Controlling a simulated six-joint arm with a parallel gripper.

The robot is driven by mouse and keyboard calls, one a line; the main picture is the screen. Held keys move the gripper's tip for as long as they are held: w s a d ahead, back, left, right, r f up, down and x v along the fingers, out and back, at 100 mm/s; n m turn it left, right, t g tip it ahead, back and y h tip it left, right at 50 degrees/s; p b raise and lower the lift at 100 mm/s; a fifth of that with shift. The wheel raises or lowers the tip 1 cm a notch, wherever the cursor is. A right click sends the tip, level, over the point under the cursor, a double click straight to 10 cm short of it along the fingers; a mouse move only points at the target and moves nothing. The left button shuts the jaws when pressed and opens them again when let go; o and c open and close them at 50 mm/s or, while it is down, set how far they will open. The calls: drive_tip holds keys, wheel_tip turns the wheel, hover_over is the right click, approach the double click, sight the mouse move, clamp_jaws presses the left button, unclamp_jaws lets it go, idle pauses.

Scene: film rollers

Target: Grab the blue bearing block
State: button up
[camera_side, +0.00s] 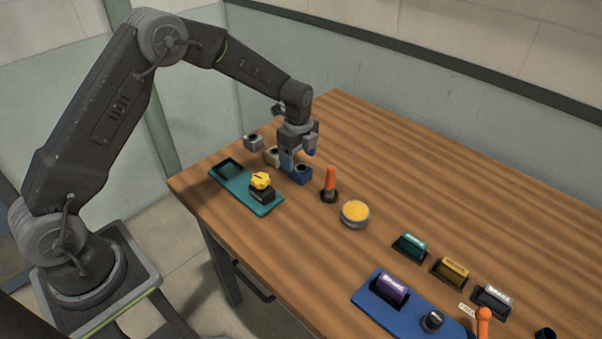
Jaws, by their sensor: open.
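The block's upper part is partly hidden by the gripper.
A teal tray (232,186) with a yellow knob (260,181) lies in front. An orange-handled lever (330,182) and a round yellow-topped button (355,213) stand to the right.

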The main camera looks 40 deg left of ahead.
sight(301, 167)
drive_tip(key=f, duration=0.5)
drive_tip(key=shift+w+d+f, duration=0.1)
drive_tip(key=shift+w, duration=0.25)
drive_tip(key=c, duration=1.3)
